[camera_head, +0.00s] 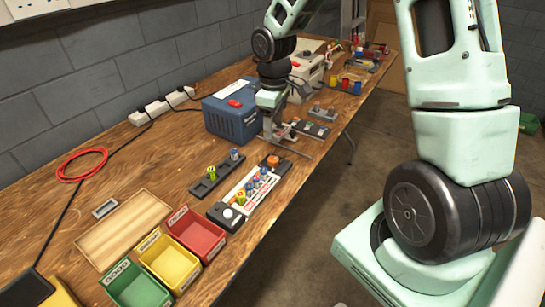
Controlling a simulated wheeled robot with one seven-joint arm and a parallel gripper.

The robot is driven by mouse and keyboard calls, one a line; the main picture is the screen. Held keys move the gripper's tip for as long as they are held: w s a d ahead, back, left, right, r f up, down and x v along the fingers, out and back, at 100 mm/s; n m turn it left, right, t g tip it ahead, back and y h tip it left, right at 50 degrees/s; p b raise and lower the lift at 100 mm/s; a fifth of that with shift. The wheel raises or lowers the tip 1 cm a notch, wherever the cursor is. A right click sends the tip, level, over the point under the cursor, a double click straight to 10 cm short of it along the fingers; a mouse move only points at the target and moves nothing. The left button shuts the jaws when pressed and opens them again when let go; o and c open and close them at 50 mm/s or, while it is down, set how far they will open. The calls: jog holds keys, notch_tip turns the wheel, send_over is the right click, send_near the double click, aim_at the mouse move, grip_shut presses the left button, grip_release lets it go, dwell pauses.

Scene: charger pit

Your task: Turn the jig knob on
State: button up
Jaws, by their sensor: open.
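The jig (264,183) is a pale strip with dark ends on the wooden bench, holding several small coloured cells. A round white knob (228,213) sits on its near dark end. A reddish-orange round part (273,160) sits on its far end. I cannot tell for sure which of these is the jig knob, nor its setting. My gripper (290,144) is low over the bench, just beyond the far end of the jig. It is open and appears empty, apart from both round parts. Its fingertips are small and partly unclear.
A dark holder (216,173) with cells lies left of the jig. A blue box (232,108) stands beside my gripper. Red (196,234), yellow (169,262) and green (137,287) bins and a wooden tray (124,229) are at the near end. The bench's left middle is fairly clear.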

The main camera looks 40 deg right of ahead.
aim_at(274, 159)
notch_tip(274, 159, down, 11)
jog(key=shift+f+b, duration=0.15)
jog(key=shift+b, duration=0.35)
jog(key=c, duration=1)
